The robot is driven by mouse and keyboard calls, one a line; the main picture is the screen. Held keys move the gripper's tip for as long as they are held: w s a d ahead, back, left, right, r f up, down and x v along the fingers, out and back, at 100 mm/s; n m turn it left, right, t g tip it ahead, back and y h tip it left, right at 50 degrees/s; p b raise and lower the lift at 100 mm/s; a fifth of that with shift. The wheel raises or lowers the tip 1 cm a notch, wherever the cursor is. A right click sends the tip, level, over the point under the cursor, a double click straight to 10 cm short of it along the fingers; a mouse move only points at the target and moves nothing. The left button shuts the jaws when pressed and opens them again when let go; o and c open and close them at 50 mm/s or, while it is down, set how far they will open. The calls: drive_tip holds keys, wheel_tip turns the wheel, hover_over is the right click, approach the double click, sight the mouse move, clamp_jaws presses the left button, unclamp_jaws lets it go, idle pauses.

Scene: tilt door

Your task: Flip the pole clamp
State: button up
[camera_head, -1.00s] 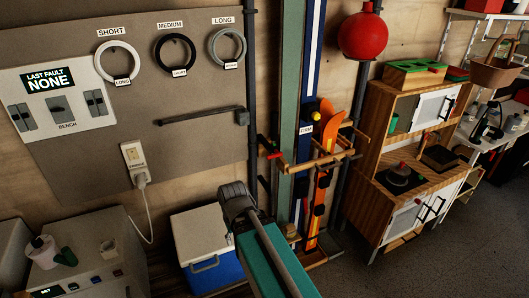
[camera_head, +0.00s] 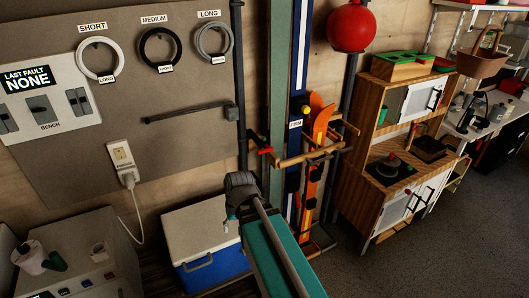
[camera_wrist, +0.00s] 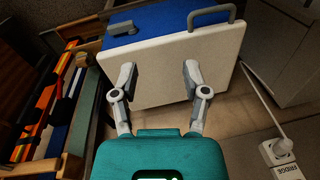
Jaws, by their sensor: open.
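A dark horizontal bar (camera_head: 188,114) lies in front of the grey wall panel in the head view. Its right end meets a small block on a dark vertical pole (camera_head: 240,80). A red-ended piece (camera_head: 260,144) sits lower, beside the ski rack. I cannot tell for sure which of these is the pole clamp. My gripper (camera_wrist: 159,73) is open and empty in the wrist view, its fingers apart above the white cooler lid. In the head view my wrist is below the bar and red-ended piece, in front of the cooler; the fingers are mostly hidden there. Neither candidate is identifiable in the wrist view.
A blue cooler with a white lid (camera_head: 195,228) stands below the panel. A rack with orange skis (camera_head: 313,165) is just right of my wrist. A plug and cord (camera_head: 126,170) hang left. A wooden play kitchen (camera_head: 375,150) stands right, with open floor before it.

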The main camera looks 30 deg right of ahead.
drive_tip(key=w+d+m+t+y+b, duration=0.1)
drive_tip(key=w+d+m+t+y, duration=0.2)
drive_tip(key=w+d, duration=0.2)
drive_tip(key=m+t+y+b, duration=0.2)
drive_tip(key=m+t, duration=0.8)
approach(268, 151)
drive_tip(key=s, duration=0.2)
drive_tip(key=shift+s+d+r, duration=0.2)
drive_tip(key=shift+d+r, duration=0.1)
drive_tip(key=shift+d, duration=0.1)
drive_tip(key=shift+w, duration=0.1)
drive_tip(key=b+x, duration=0.3)
drive_tip(key=x, duration=1)
drive_tip(key=shift+w+a, duration=0.2)
drive_tip(key=shift+w, duration=0.15)
drive_tip(key=shift+d, duration=0.1)
clamp_jaws()
